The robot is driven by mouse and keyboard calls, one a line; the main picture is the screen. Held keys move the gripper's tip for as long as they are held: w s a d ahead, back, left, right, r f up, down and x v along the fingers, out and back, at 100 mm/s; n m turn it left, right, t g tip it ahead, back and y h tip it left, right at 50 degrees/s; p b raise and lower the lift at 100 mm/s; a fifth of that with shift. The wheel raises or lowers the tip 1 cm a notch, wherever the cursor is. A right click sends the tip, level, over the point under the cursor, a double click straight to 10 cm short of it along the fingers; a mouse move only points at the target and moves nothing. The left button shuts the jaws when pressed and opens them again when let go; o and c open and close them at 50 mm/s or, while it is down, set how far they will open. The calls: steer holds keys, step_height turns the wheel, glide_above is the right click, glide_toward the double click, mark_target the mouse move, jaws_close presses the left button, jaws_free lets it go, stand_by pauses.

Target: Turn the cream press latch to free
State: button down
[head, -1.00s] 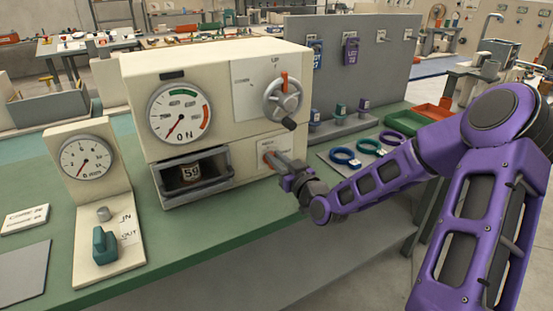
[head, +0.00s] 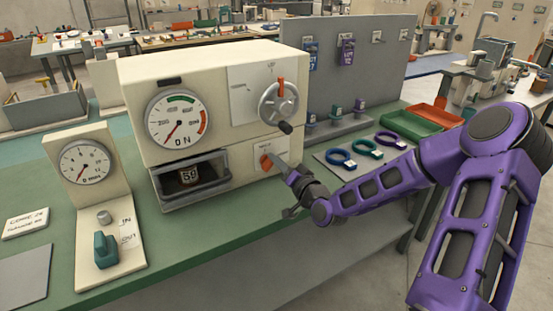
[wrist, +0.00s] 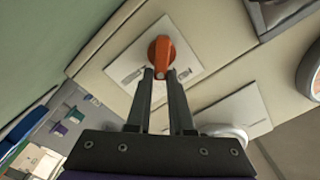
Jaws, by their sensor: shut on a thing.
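The cream press (head: 225,85) stands on the green bench. Its latch, an orange knob (head: 266,162) on a white label plate, is low on the right of the press front. The latch also shows in the wrist view (wrist: 161,55), with its tail between my fingertips. My gripper (head: 281,163) is shut on the latch, reaching in from the right. In the wrist view the two fingers (wrist: 160,75) lie on either side of the knob's narrow end. The label's words are too small to read.
A handwheel (head: 280,103) with an orange pointer and dark grip sits above the latch. An open drawer (head: 191,178) holding a block marked 59 is to the left. Coloured rings (head: 365,148) lie on a mat to the right. A gauge stand (head: 85,163) is at left.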

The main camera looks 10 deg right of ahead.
steer(key=m, duration=0.4)
steer(key=shift+d+f+m+p, duration=0.25)
steer(key=shift+f+m+p, duration=0.05)
steer(key=shift+f+p, duration=0.1)
steer(key=shift+f+m, duration=0.2)
steer(key=shift+m, duration=0.95)
steer(key=shift+f+m, duration=0.2)
steer(key=shift+m, duration=0.95)
steer(key=c, duration=0.8)
jaws_free()
steer(key=p+v, duration=0.1)
steer(key=v, duration=1.6)
steer(key=shift+s, duration=0.15)
